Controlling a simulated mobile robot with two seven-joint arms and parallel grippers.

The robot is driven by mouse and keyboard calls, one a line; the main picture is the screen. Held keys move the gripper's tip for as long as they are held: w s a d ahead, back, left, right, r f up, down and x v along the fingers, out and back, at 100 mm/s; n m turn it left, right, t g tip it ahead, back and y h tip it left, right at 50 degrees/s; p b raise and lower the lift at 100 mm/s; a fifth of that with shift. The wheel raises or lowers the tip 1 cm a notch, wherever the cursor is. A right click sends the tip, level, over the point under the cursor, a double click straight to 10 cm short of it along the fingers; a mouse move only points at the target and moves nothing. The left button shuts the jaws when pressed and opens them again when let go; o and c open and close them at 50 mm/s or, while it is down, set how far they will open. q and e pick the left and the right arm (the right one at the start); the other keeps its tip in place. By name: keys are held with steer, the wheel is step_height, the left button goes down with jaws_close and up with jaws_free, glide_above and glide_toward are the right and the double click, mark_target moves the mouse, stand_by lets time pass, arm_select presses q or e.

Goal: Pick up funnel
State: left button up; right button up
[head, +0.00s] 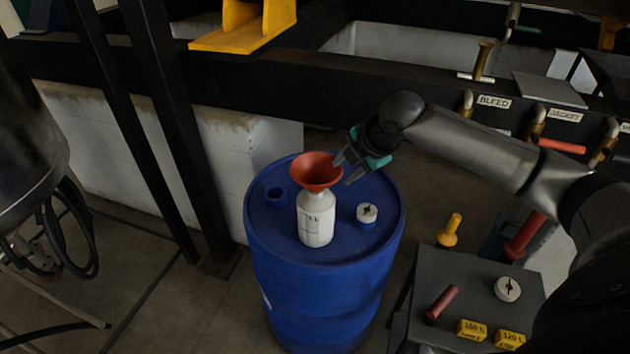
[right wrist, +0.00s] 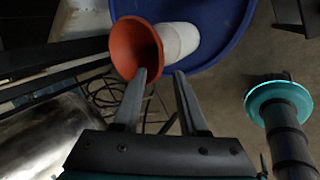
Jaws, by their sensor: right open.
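The red-orange funnel (head: 318,172) sits upright in the neck of a white bottle (head: 316,222) that stands on top of a blue drum (head: 290,250). My right gripper (head: 343,170) is open and empty at the funnel's right side, close to the rim. In the right wrist view, the funnel (right wrist: 135,50) lies ahead of the left fingertip, which overlaps its rim in the picture. The right finger is clear of it. I cannot tell whether the left finger touches the rim. My left gripper is not in view.
A white-topped cap (head: 367,212) and a blue bung (head: 276,196) are on the drum top beside the bottle. A dark side table (head: 470,275) at lower right holds a red-handled object, a white round cap and yellow blocks. Black frame posts (head: 165,120) stand left of the drum.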

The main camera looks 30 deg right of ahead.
mark_target(331, 179)
steer(key=shift+w+x, duration=0.25)
steer(key=shift+x, duration=4.05)
steer(key=shift+w+f, duration=0.3)
steer(key=shift+f, duration=0.1)
jaws_close()
